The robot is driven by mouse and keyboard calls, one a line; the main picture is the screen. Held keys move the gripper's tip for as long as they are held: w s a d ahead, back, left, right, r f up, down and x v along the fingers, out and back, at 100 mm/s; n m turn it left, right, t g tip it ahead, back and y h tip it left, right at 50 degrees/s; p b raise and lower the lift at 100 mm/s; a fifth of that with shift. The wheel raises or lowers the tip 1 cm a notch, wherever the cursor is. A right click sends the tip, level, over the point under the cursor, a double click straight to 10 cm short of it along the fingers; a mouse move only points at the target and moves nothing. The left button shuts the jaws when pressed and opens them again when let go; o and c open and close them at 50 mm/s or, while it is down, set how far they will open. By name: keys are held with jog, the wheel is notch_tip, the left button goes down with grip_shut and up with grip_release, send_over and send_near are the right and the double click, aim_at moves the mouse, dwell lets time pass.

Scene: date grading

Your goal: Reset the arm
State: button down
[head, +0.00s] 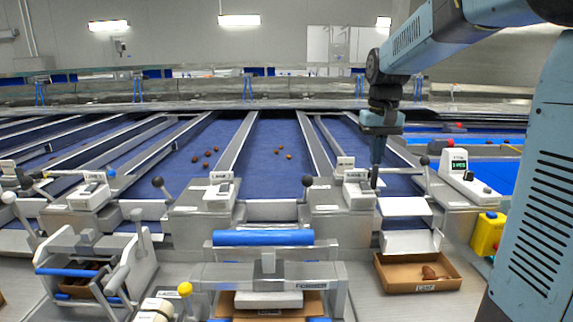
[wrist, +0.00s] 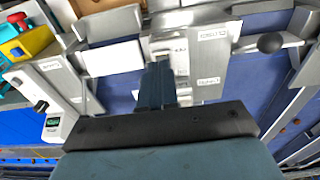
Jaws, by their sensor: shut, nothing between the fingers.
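My blue-grey arm comes in from the upper right of the head view, bent over the lanes.
A cardboard tray (head: 452,282) holding a few dates sits below a white chute. A yellow box (head: 487,234) and a scale with a lit display (head: 459,166) stand to the right. Several levers with ball knobs rise along the lane ends.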

jog(key=s+f+t, duration=0.3)
jog(key=s+t, duration=0.1)
jog(key=s, duration=2.1)
jog(key=shift+a+t, duration=0.25)
jog(key=shift+t, duration=0.15)
